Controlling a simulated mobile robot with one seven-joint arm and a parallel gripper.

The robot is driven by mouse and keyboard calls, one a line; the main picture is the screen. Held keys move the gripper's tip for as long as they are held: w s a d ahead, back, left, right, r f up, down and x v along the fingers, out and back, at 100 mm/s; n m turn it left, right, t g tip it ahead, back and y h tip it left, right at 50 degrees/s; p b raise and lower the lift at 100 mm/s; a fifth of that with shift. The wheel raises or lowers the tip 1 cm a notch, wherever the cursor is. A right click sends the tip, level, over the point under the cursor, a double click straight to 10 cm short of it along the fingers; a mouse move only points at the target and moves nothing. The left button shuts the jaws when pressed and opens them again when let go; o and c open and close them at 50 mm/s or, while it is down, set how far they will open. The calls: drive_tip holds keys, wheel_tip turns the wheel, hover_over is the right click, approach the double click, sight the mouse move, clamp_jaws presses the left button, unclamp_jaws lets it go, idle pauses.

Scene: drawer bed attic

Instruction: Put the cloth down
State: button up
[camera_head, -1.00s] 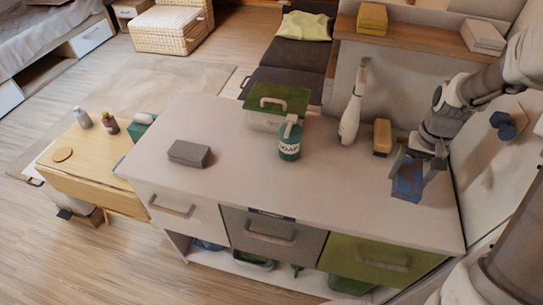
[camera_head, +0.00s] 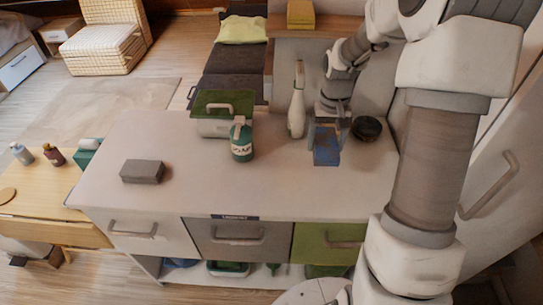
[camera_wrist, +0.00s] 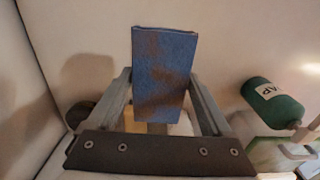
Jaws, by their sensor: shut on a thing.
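The blue cloth (camera_head: 326,153) is a flat, folded-looking rectangle, hanging at the right end of the pale countertop (camera_head: 215,185). My gripper (camera_head: 327,124) is shut on it, beside and to the right of the white spray bottle (camera_head: 297,102). In the wrist view the cloth (camera_wrist: 164,72) stands upright between the two fingers of my gripper (camera_wrist: 161,92). I cannot tell whether its lower edge touches the countertop. A yellowish thing behind the cloth is mostly hidden in the wrist view.
A dark bowl (camera_head: 366,128) stands just right of my gripper. A grey block (camera_head: 143,171) lies farther left. The front middle of the countertop is clear.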

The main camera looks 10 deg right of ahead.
hover_over(292, 165)
wheel_tip(292, 165, down, 5)
drive_tip(key=shift+s+a+f, duration=0.1)
drive_tip(key=shift+f, duration=2)
drive_tip(key=shift+f, duration=0.15)
drive_tip(key=o, duration=1.1)
drive_tip(key=shift+o, duration=0.2)
